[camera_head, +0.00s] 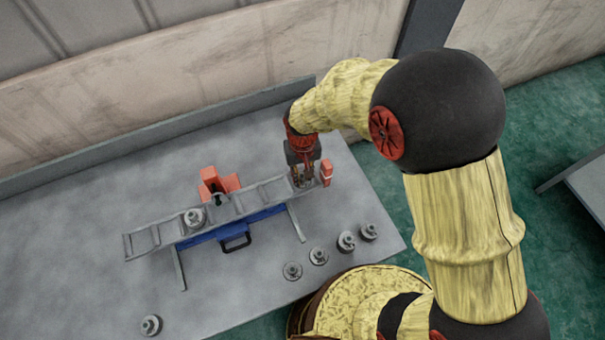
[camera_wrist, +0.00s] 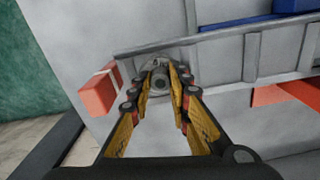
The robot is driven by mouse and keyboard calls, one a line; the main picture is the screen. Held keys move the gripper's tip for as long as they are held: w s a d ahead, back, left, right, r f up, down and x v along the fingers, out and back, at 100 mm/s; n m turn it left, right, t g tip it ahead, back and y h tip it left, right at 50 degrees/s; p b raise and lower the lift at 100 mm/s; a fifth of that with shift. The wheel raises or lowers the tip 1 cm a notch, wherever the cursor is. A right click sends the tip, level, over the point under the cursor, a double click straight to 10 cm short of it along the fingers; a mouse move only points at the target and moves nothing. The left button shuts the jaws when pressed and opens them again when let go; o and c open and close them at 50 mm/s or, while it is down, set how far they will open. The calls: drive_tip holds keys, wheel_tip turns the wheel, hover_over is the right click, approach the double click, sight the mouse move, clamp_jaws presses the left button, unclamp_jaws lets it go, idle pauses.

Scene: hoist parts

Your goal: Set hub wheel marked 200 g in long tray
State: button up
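The long tray (camera_head: 247,201) is a grey, ladder-like channel with cross walls, lying slantwise across the table. It also shows in the wrist view (camera_wrist: 225,62). My gripper (camera_head: 304,184) points down at the tray's right end. In the wrist view, my gripper (camera_wrist: 161,70) has its fingers close on both sides of a grey metal hub wheel (camera_wrist: 161,83), at the end of the tray. The fingers look shut on its raised middle. Whether the wheel rests on the tray floor is hard to tell. Another hub wheel (camera_head: 194,217) sits in a left compartment. Weight marks are unreadable.
Several grey wheels stand at the table's front right, including one wheel (camera_head: 292,271); another wheel (camera_head: 151,325) is at front left. A blue case (camera_head: 232,231) with a dark handle lies before the tray. Orange blocks (camera_head: 211,184) stand behind it; another (camera_head: 326,172) is at its right end.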

drive_tip(key=shift+o, duration=0.8)
drive_tip(key=shift+r, duration=0.1)
drive_tip(key=shift+r, duration=0.35)
wheel_tip(320, 180, up, 12)
drive_tip(key=f+p, duration=0.1)
drive_tip(key=p, duration=0.1)
drive_tip(key=s+d+r+m+t, duration=0.1)
drive_tip(key=s+d+r+t, duration=0.15)
drive_tip(key=d+r, duration=0.9)
drive_tip(key=s+d+r+m+t, duration=0.2)
drive_tip(key=s+d+r+t, duration=0.1)
drive_tip(key=s+d+r, duration=0.6)
drive_tip(key=s+r, duration=0.1)
drive_tip(key=s, duration=0.2)
drive_tip(key=shift+d, duration=0.4)
drive_tip(key=shift+f, duration=0.1)
